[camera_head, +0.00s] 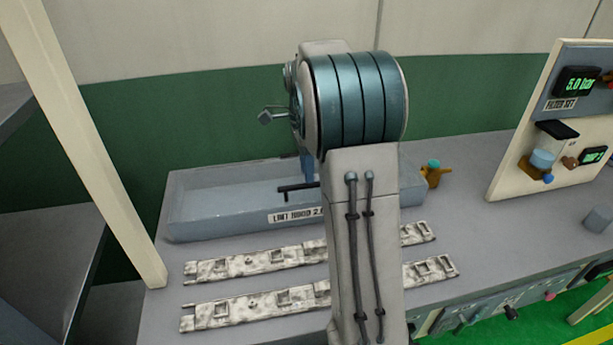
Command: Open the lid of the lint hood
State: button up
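The lint hood (225,214) is a long, low blue-grey box at the back of the bench, with a label on its front that is partly covered by my arm. Its top looks closed, though part of it is hidden. A black bar handle (297,187) shows near its middle, just left of my arm. My gripper is mostly hidden behind my arm; a narrow blue part (307,166) shows just above the handle and may belong to it. I cannot see the fingertips, or whether they touch the handle.
Two mottled white trim strips (255,264) (255,306) lie in front of the hood, partly behind my arm. A small orange-brown item with a teal top (434,173) stands right of the hood. A gauge panel (507,160) rises at right; a cream post (88,145) stands at left.

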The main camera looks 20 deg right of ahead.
jog(key=shift+s+f, duration=0.25)
jog(key=shift+f, duration=1)
grip_shut()
jog(key=shift+a, duration=0.1)
jog(key=shift+r, duration=0.1)
